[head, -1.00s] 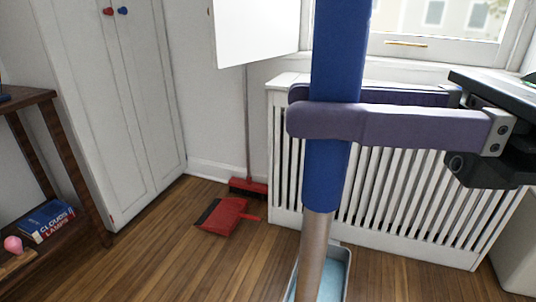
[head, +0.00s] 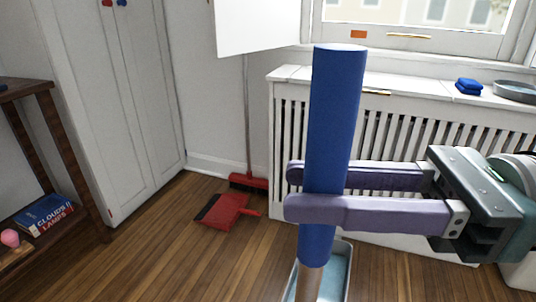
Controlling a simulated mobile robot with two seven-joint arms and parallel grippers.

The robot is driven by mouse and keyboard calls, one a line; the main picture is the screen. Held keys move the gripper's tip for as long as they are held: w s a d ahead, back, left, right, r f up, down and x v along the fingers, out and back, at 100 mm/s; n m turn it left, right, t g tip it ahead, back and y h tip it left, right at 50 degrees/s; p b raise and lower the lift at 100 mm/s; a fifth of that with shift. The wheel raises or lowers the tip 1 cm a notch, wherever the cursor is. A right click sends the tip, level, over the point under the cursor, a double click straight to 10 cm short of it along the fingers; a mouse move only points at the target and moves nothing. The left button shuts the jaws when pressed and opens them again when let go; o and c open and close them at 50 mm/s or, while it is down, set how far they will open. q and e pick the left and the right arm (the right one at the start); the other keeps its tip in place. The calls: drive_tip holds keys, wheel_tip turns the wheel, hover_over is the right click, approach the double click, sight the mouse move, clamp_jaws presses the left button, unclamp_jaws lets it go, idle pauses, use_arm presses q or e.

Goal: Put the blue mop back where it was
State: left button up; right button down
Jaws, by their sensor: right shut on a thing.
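The blue mop (head: 334,115) stands close in front of me, near upright with a slight tilt, its thick blue grip above a tan metal pole. My right gripper (head: 300,190) comes in from the right and is shut around the blue grip, one purple finger in front and one behind. The mop's lower end is out of view below the frame. A pale grey-blue bucket or tray (head: 338,272) stands on the floor behind the pole. I cannot tell whether the mop is inside it. My left gripper is not in view.
A red broom (head: 248,182) leans in the corner beside a red dustpan (head: 226,211). A white radiator cover (head: 285,150) stands behind the mop, with a blue cloth (head: 468,86) and grey dish (head: 515,91) on top. A wooden shelf (head: 65,150) is at left.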

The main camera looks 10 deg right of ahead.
drive_tip(key=c, duration=0.6)
unclamp_jaws()
drive_tip(key=shift+r, duration=0.1)
drive_tip(key=v, duration=1.1)
drive_tip(key=w+d+r+m+t+h, duration=0.25)
drive_tip(key=w+m+t+h, duration=0.45)
drive_tip(key=m+t, duration=0.65)
drive_tip(key=w+d+f+m+g+h, duration=0.1)
drive_tip(key=d+f+m+h, duration=0.3)
drive_tip(key=m, duration=0.6)
drive_tip(key=w+d+f+m+g+h, duration=0.1)
drive_tip(key=w+f+m+g+h, duration=0.1)
drive_tip(key=m+h, duration=0.6)
drive_tip(key=s+a+f+m+g+y, duration=0.1)
drive_tip(key=s+a+f+m+g, duration=0.3)
drive_tip(key=s+f+m+g, duration=0.2)
drive_tip(key=s+a+f+m+g+y, duration=0.1)
drive_tip(key=s+a+f+m+g, duration=0.4)
drive_tip(key=s+m, duration=0.5)
drive_tip(key=shift+s+f+g+b, duration=0.3)
drive_tip(key=shift+s+f+g, duration=0.45)
drive_tip(key=shift+s+g, duration=0.35)
